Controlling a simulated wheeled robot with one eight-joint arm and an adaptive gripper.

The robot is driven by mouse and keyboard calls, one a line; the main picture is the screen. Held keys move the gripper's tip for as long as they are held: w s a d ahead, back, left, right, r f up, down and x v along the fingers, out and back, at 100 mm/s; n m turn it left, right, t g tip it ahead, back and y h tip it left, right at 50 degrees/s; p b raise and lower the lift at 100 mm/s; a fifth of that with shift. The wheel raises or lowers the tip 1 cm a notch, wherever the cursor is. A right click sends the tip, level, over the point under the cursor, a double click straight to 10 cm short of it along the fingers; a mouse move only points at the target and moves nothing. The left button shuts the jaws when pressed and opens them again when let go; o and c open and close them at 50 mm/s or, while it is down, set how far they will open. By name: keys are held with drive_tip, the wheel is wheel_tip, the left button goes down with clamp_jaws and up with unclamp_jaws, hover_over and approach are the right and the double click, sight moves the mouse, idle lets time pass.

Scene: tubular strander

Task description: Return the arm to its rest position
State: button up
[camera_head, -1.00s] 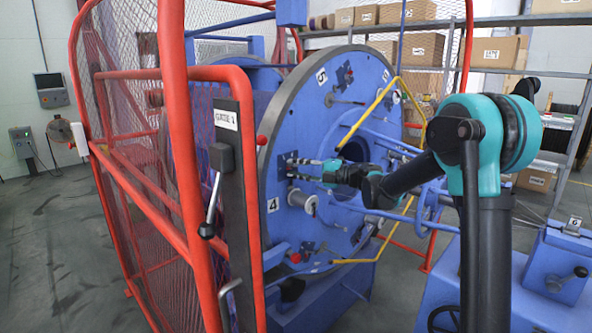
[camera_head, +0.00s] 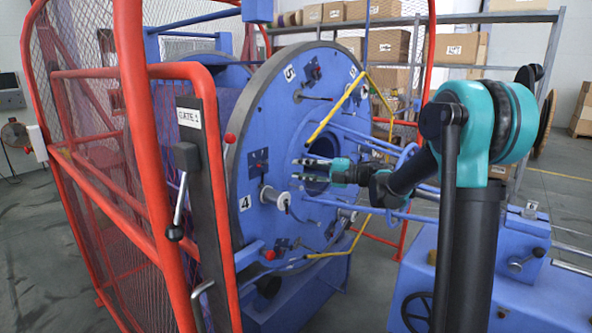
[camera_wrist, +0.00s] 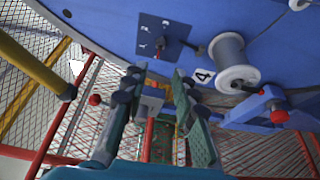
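My gripper (camera_head: 312,169) is in front of the blue strander disc (camera_head: 228,165), near its central opening. In the head view its two fingers are apart with nothing between them. My arm reaches left from the right side, with the forearm about level. In the wrist view my gripper (camera_wrist: 158,100) shows two spread fingers with textured pads and an empty gap. Beyond them are the disc face (camera_wrist: 110,20), a dark switch plate (camera_wrist: 160,38) and a white spool (camera_wrist: 232,65) beside the label 4.
A red mesh guard (camera_head: 130,130) with a gate post (camera_head: 205,200) stands left of the disc. Yellow bars (camera_head: 335,108) and blue tubes (camera_head: 385,145) run close around my forearm. A blue machine bed (camera_head: 545,295) is at lower right. Shelves with boxes (camera_head: 455,48) stand behind.

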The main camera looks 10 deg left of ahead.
drive_tip(key=w+d+r+m+t+h, duration=0.2)
drive_tip(key=w+d+r+m+t, duration=0.1)
drive_tip(key=d+m+t, duration=0.35)
drive_tip(key=w+d+r+m+t+h, duration=0.3)
drive_tip(key=d+r+m+t, duration=0.15)
drive_tip(key=m+t, duration=0.2)
drive_tip(key=s+d+f+m+t+h, duration=0.15)
drive_tip(key=d+f+m+h, duration=0.25)
drive_tip(key=d+m+h, duration=0.4)
drive_tip(key=s+d+f+m+t+h, duration=0.1)
drive_tip(key=s+d+f+m+h, duration=0.3)
drive_tip(key=d, duration=0.5)
drive_tip(key=s+d+f+m+g+h, duration=0.2)
drive_tip(key=s+d+f+m+g, duration=0.15)
drive_tip(key=s+f, duration=0.35)
drive_tip(key=s+d+f+m+g+h, duration=0.1)
drive_tip(key=s+d+f+m+g, duration=0.25)
drive_tip(key=s+f, duration=0.45)
drive_tip(key=s+a+f+m+g+y, duration=0.1)
drive_tip(key=s+a+f+g, duration=0.1)
drive_tip(key=s+f, duration=0.4)
drive_tip(key=s+a+f+m+g+y, duration=0.1)
drive_tip(key=s+a+f+g, duration=0.1)
drive_tip(key=s+f+g, duration=0.3)
drive_tip(key=s+f, duration=0.2)
drive_tip(key=s, duration=0.1)
drive_tip(key=shift+s+a+m, duration=0.25)
drive_tip(key=shift+s+m, duration=0.05)
drive_tip(key=shift+s, duration=0.1)
